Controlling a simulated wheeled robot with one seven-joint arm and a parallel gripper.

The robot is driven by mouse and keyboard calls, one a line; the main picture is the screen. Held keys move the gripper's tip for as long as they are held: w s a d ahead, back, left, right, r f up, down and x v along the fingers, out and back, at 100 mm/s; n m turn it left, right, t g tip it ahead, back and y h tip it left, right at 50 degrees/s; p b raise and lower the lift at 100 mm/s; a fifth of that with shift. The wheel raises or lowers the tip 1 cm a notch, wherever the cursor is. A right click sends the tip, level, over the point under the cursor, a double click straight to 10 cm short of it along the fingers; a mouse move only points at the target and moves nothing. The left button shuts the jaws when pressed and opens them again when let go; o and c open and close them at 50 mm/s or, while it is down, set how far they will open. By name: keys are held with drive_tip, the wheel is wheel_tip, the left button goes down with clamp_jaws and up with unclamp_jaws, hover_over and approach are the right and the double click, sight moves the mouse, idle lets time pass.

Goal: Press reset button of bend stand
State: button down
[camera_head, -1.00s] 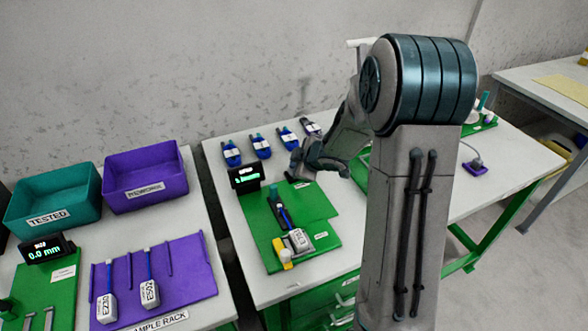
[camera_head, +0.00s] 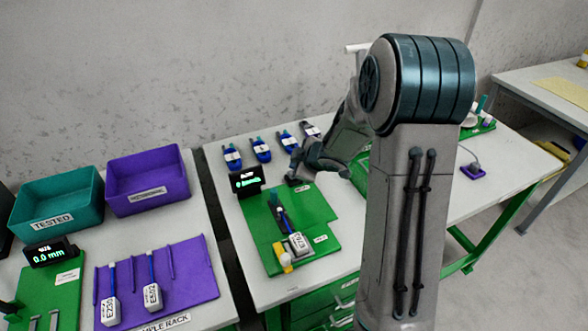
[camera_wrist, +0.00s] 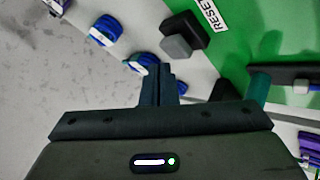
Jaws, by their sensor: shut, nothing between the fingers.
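The bend stand is a green board (camera_head: 318,202) on the middle table, with a small black display (camera_head: 247,181) whose green text is too small to read surely. A white-tagged cable piece (camera_head: 299,243) lies on the stand. In the wrist view, a grey button (camera_wrist: 177,47) on a black block sits beside a white RESET label (camera_wrist: 211,13). My gripper (camera_head: 294,174) is over the stand's far edge, close to the button. In the wrist view, its fingers (camera_wrist: 165,72) are shut and empty, beside the button. Whether they touch it cannot be told.
A teal bin (camera_head: 60,197), a purple bin (camera_head: 147,181) and a purple sample rack (camera_head: 190,272) are on the left table. My arm hides part of the middle table.

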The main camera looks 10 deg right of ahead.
drive_tip(key=shift+r, duration=0.1)
wheel_tip(320, 180, up, 5)
drive_tip(key=p, duration=0.5)
idle(0.9)
drive_tip(key=shift+d+r, duration=0.1)
drive_tip(key=shift+r, duration=0.1)
drive_tip(key=s+d+r+m+g+h, duration=0.1)
drive_tip(key=s+d+r+m+h, duration=0.45)
drive_tip(key=s+r+m, duration=0.35)
drive_tip(key=s+a+r+m+g+y, duration=0.1)
drive_tip(key=s+a+m+g, duration=0.1)
drive_tip(key=s, duration=0.9)
drive_tip(key=s+a+r+m+g+y, duration=0.1)
drive_tip(key=s+a, duration=0.3)
drive_tip(key=s, duration=0.6)
drive_tip(key=shift+s+r+m+g, duration=0.35)
drive_tip(key=shift+r+m+g, duration=0.2)
drive_tip(key=shift+m+g, duration=0.3)
